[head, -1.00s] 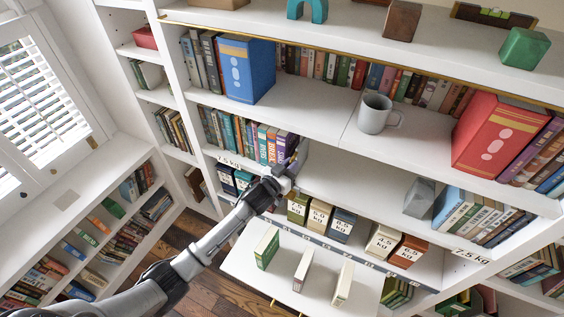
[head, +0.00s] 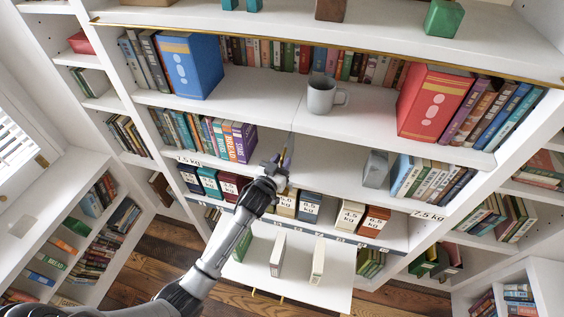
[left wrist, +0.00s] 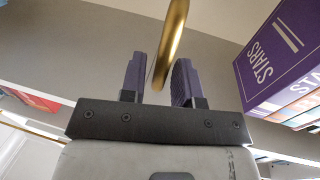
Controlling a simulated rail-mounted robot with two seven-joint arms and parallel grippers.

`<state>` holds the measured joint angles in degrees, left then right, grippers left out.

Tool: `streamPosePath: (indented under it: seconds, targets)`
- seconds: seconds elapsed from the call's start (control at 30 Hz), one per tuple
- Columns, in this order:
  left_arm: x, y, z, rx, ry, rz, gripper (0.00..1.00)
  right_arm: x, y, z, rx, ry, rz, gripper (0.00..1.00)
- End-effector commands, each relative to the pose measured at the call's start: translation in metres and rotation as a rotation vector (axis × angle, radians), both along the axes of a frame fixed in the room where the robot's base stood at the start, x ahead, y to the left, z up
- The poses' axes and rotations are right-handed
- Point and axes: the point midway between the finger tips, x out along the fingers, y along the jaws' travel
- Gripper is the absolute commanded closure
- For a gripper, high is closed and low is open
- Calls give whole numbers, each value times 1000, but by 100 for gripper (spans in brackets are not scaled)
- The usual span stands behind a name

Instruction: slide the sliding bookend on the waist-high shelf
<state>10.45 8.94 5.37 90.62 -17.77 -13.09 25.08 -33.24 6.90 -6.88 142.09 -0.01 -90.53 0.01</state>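A grey block (head: 375,168) shaped like a bookend stands on the waist-high shelf, against the left end of a row of books (head: 430,178). My left gripper (head: 285,160) is at the front of this shelf, well to the left of the block and right of the purple book (head: 240,144). In the left wrist view my left gripper's fingers (left wrist: 160,75) are apart, with a brass rod (left wrist: 170,40) between them. A narrow gap shows beside the rod; firm contact cannot be made out. What the rod belongs to is hidden. My right gripper is not in view.
The shelf between the purple book and the grey block is mostly clear. The shelf above holds a grey mug (head: 322,96), a blue box file (head: 190,65) and a red one (head: 433,103). Weight-labelled boxes (head: 310,207) stand below, above a white ledge with upright books.

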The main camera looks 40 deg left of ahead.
Motion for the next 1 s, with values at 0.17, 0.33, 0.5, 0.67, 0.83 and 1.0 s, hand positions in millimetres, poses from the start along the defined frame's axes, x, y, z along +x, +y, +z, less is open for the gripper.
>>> streamPosePath:
  seconds: [0.17,0.33,0.5,0.67,0.83,1.0]
  targets:
    - [0,0,0,0,0,0,63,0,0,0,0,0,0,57]
    - [-2,-1,-1,0,0,-1,63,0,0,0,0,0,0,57]
    - [-19,-4,-2,-1,1,-1,63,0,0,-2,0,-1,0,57]
    - [-50,-10,-2,-2,1,-2,63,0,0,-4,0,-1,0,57]
    - [-83,-16,-2,-1,1,-1,63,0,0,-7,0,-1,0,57]
    - [-110,-21,-1,-2,1,0,63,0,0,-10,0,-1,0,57]
